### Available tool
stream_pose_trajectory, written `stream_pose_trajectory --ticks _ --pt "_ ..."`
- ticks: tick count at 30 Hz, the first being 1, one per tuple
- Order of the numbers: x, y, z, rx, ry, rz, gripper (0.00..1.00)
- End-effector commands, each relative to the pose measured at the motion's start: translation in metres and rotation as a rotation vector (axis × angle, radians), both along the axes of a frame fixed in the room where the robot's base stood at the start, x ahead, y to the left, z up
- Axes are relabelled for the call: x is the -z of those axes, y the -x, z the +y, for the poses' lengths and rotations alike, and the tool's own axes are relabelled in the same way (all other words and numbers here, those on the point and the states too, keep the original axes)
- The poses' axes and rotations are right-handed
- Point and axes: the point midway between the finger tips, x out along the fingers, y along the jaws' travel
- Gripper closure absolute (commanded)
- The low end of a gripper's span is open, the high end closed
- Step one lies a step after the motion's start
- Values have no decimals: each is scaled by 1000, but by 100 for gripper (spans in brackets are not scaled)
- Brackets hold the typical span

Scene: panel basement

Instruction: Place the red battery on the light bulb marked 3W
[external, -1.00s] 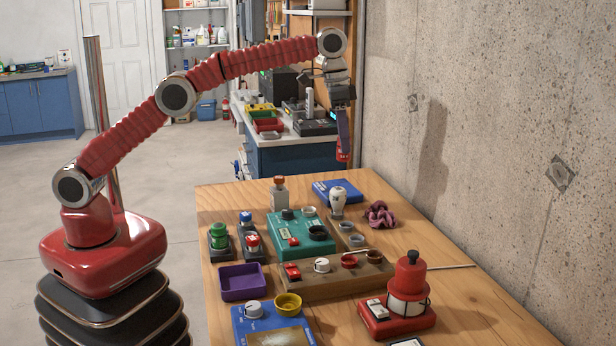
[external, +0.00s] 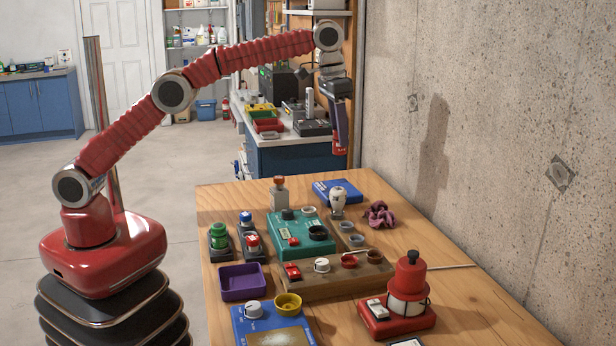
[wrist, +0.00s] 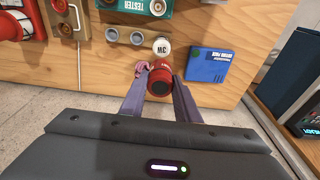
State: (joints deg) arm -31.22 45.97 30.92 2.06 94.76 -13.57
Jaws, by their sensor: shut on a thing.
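My gripper (external: 339,146) hangs in the air above the far right part of the table, pointing down. It is shut on the red battery (wrist: 159,84), which is clasped between the two fingertips in the wrist view. Only a little of the battery's red shows at the fingertips in the external view. The light bulb marked 3W (wrist: 163,48) shows just beyond the battery in the wrist view, its marking readable.
A blue box (wrist: 208,65) and a crumpled pink cloth (external: 379,214) lie near the bulb. A green tester (external: 300,236) and small grey cups (external: 346,227) are in front of it. The concrete wall (external: 480,150) stands close on the right.

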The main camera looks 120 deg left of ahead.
Motion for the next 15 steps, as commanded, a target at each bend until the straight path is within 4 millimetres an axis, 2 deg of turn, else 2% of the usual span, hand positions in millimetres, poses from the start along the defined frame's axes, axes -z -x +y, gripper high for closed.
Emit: stream_pose_trajectory --ticks 8,15 --pt "2 0 0 1 1 1 100" --pt "20 1 0 2 1 2 100"
